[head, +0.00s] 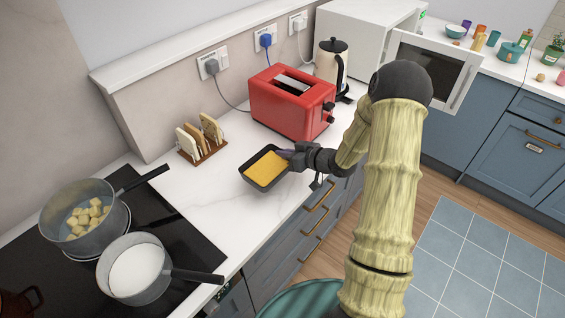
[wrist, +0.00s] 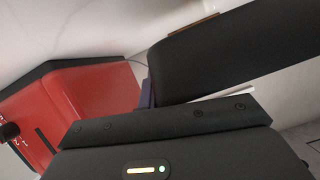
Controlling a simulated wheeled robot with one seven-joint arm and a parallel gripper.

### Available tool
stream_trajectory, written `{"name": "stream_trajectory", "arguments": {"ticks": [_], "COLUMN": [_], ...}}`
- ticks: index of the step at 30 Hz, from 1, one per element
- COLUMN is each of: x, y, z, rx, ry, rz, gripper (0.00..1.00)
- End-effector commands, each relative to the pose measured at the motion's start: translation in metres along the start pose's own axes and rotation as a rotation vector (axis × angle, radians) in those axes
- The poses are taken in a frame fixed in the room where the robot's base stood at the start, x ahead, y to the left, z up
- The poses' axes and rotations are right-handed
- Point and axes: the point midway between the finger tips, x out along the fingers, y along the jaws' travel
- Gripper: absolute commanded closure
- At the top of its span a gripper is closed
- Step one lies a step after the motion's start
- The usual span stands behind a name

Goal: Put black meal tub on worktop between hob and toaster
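The black meal tub (head: 246,176), a rectangular tray with yellow food in it, is at the worktop (head: 205,205) between the hob (head: 185,235) and the red toaster (head: 292,103). My gripper (head: 284,155) is at the tub's right end and appears shut on its wall. In the wrist view the tub's dark side (wrist: 225,50) fills the upper right, against the gripper's fingers (wrist: 160,92); the grip itself is partly hidden. The toaster (wrist: 75,100) stands at left there. I cannot tell whether the tub's base touches the worktop.
Two pans, one with cubed food (head: 62,222) and one with white liquid (head: 120,288), stand on the hob, handles reaching right.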

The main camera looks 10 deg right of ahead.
Motion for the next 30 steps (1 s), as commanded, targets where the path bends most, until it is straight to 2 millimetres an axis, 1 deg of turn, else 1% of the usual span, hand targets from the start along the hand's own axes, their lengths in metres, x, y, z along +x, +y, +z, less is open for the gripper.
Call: {"name": "stream_trajectory", "arguments": {"ticks": [3,8,11,15,18,30], "x": [0.002,0.002,0.004,0.011,0.015,0.017], "y": [-0.003,-0.002,0.000,0.004,0.006,0.007], "z": [-0.001,0.000,0.008,0.026,0.035,0.040], "rx": [-0.002,-0.001,0.002,0.004,0.002,0.000], "ry": [0.002,0.001,0.000,0.000,0.001,0.002], "rz": [-0.006,-0.004,-0.003,-0.003,-0.001,-0.001], "gripper": [1.00,1.00,1.00,1.00,1.00,1.00]}}
